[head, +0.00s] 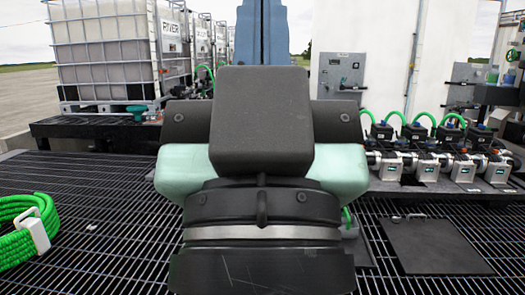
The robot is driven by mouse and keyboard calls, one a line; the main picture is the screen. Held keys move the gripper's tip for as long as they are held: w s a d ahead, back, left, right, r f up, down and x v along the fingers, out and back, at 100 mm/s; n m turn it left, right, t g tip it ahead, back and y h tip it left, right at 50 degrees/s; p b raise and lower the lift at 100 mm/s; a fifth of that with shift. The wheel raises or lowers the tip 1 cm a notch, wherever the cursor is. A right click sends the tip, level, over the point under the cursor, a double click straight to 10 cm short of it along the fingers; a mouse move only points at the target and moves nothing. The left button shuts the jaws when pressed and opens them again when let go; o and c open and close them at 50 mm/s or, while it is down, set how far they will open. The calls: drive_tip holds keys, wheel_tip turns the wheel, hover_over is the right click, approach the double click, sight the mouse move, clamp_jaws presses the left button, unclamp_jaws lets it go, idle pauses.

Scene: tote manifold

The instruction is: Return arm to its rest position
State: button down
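My own arm (262,125) fills the middle of the head view, close to the camera. Its dark grey and black links and pale green side covers stand upright, with a scuffed black collar at the bottom. A blue upright part (262,30) rises behind it at the top; I cannot tell whether it belongs to my arm. My gripper is not in view, and the arm hides whatever lies straight behind it.
A caged tote (105,45) marked RIVER stands at back left on a black ledge. A coiled green hose (22,232) lies at left on the grating (110,225). Several pumps (418,132) with green hoses line the right, before a white wall (385,60). A dark plate (435,247) lies at lower right.

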wheel_tip(320, 180, up, 19)
drive_tip(key=p, duration=1.6)
